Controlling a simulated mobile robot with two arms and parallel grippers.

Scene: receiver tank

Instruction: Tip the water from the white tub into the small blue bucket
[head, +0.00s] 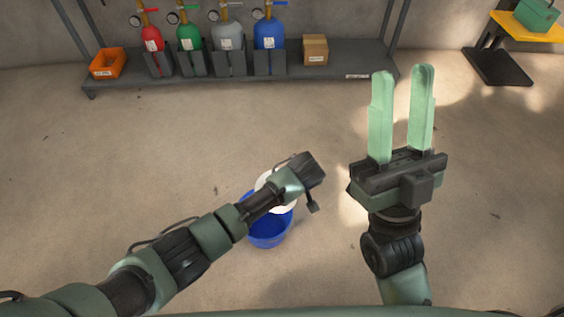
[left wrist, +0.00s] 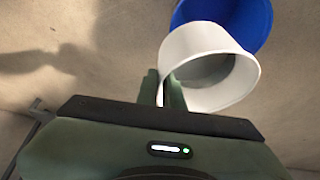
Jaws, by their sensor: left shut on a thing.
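The white tub (head: 266,180) is mostly hidden behind my left arm in the head view; it shows better in the left wrist view (left wrist: 188,48). My left gripper (left wrist: 164,82) is shut on the tub's wall near the rim. The tub's inside looks grey; I cannot tell how much water is in it or how far it is tilted. The small blue bucket (head: 268,236) is on the floor. The tub overlaps the bucket's far part in the head view, and the bucket (left wrist: 248,16) shows behind it in the wrist view. My right gripper (head: 402,74) is open and empty.
A grey rack (head: 200,82) at the back holds red, green, grey and blue cylinders, an orange bin (head: 107,64) and a cardboard box (head: 315,49). A yellow-topped stand (head: 530,28) with a green case is at the far right. The floor around the bucket is clear.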

